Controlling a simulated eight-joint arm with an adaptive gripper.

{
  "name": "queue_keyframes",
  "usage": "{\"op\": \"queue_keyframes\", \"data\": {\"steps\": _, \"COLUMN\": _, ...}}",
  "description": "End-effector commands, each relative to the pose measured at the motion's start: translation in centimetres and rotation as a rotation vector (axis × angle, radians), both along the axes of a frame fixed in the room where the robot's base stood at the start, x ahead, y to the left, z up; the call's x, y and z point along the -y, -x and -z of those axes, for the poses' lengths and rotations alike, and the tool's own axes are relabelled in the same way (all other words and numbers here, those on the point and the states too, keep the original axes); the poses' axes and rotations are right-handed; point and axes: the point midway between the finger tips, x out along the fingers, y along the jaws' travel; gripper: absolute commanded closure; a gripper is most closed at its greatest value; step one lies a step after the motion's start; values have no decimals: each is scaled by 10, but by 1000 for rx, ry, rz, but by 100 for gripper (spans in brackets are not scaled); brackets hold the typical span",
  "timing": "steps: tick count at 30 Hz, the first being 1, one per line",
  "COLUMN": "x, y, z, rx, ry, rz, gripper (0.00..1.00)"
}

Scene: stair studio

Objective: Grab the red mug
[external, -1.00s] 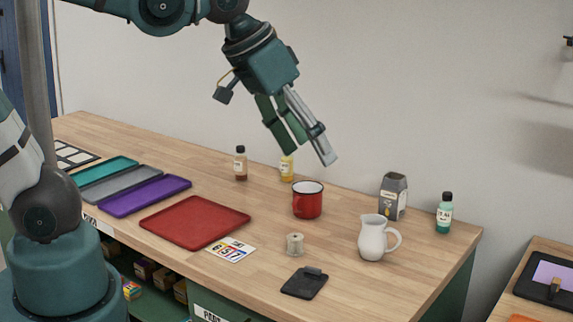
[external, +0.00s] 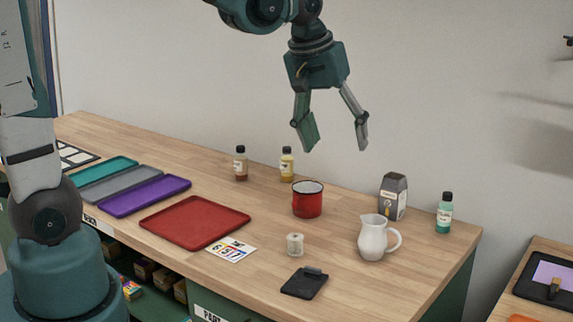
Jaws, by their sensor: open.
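The red mug (external: 307,203) stands upright on the wooden table, near the middle, with a dark rim and a pale inside. Its handle is not clearly visible. My gripper (external: 336,148) is open and empty, pointing down, with its fingers spread wide. In the picture it hangs above the mug and slightly to its right, clear of it.
A white pitcher (external: 373,240) and a dark grey carton (external: 393,197) stand right of the mug. A yellow bottle (external: 287,166) is behind it. A spool (external: 295,245) and a black clipboard (external: 304,284) lie in front. A red tray (external: 194,222) is left.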

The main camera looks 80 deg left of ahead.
Motion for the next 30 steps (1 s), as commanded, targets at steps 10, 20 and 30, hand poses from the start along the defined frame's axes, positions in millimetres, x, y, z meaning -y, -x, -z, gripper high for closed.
{"op": "queue_keyframes", "data": {"steps": 10, "x": -70, "y": -18, "z": 35, "rx": -51, "ry": 58, "rz": -201, "gripper": 34}}
{"op": "queue_keyframes", "data": {"steps": 20, "x": -137, "y": -25, "z": 76, "rx": -98, "ry": 109, "rz": -392, "gripper": 34}}
{"op": "queue_keyframes", "data": {"steps": 30, "x": -208, "y": -22, "z": 126, "rx": -147, "ry": 161, "rz": -591, "gripper": 34}}
